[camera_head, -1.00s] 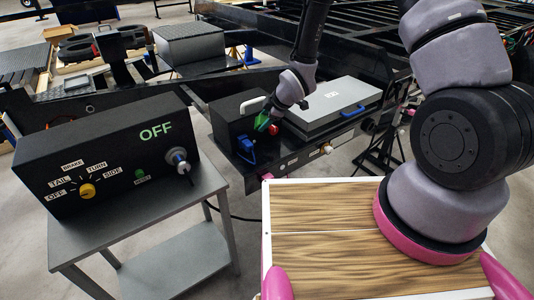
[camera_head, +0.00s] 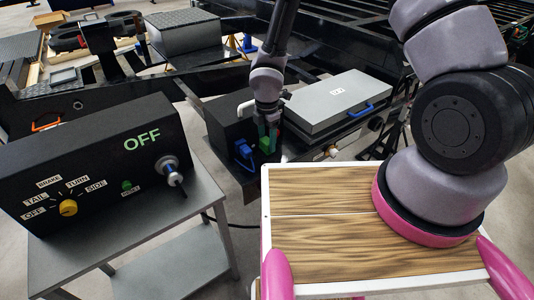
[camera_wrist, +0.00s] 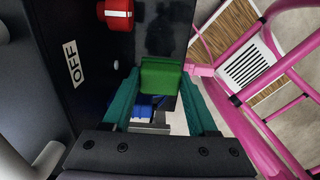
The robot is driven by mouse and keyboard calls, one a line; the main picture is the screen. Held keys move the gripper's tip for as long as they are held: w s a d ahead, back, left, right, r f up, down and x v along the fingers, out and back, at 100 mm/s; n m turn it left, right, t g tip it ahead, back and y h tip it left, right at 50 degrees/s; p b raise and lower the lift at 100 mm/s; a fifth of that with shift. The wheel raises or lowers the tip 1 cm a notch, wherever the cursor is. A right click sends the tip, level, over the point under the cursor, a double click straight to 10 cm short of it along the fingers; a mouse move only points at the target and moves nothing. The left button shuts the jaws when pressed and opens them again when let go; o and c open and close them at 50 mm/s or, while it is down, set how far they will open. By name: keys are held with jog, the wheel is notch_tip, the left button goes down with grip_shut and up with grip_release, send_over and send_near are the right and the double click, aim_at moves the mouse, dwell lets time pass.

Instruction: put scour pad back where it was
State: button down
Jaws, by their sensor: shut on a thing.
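A small green block-like pad, which I take to be the scour pad (camera_head: 267,144), is between the fingers of my gripper (camera_head: 266,133). My gripper points down in the head view, in front of the black box on the trailer frame. In the wrist view the green pad (camera_wrist: 161,76) sits between the two teal fingertips (camera_wrist: 160,84), which are shut on it. A blue part (camera_head: 243,150) is just left of the pad in the head view. It shows partly behind the pad in the wrist view (camera_wrist: 144,112). I cannot tell whether the pad touches anything beyond the fingers.
A black box (camera_head: 224,125) with a red knob (camera_wrist: 118,14) and an OFF label (camera_wrist: 74,63) stands close to my gripper. A grey case (camera_head: 330,103) lies to the right. A control panel (camera_head: 95,175) reading OFF stands on a metal table (camera_head: 180,222) at left.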

aim_at(267, 140)
notch_tip(267, 140, down, 6)
jog(key=shift+r, duration=0.15)
jog(key=shift+c, duration=0.5)
grip_release()
notch_tip(267, 140, up, 12)
jog(key=shift+r, duration=0.1)
jog(key=w+d+r+m+t, duration=0.1)
jog(key=d+r+m, duration=0.35)
jog(key=r, duration=0.35)
jog(key=w+d+r+m+t+h, duration=0.1)
jog(key=d+r+m, duration=0.35)
jog(key=r, duration=0.25)
jog(key=w+d+r+m+t, duration=0.1)
jog(key=w+d+r+m, duration=0.15)
jog(key=d+r, duration=0.4)
jog(key=s+d+r+m+t+y, duration=0.1)
jog(key=s+d+r+m+t, duration=0.1)
jog(key=s+r+m, duration=0.6)
jog(key=s+d+r+m+t+y, duration=0.2)
jog(key=s+d+r+m, duration=0.3)
jog(key=s+r+m, duration=0.3)
notch_tip(267, 140, up, 5)
jog(key=shift+s+d+f+m, duration=0.15)
jog(key=shift+s+m, duration=0.25)
jog(key=shift+m, duration=0.35)
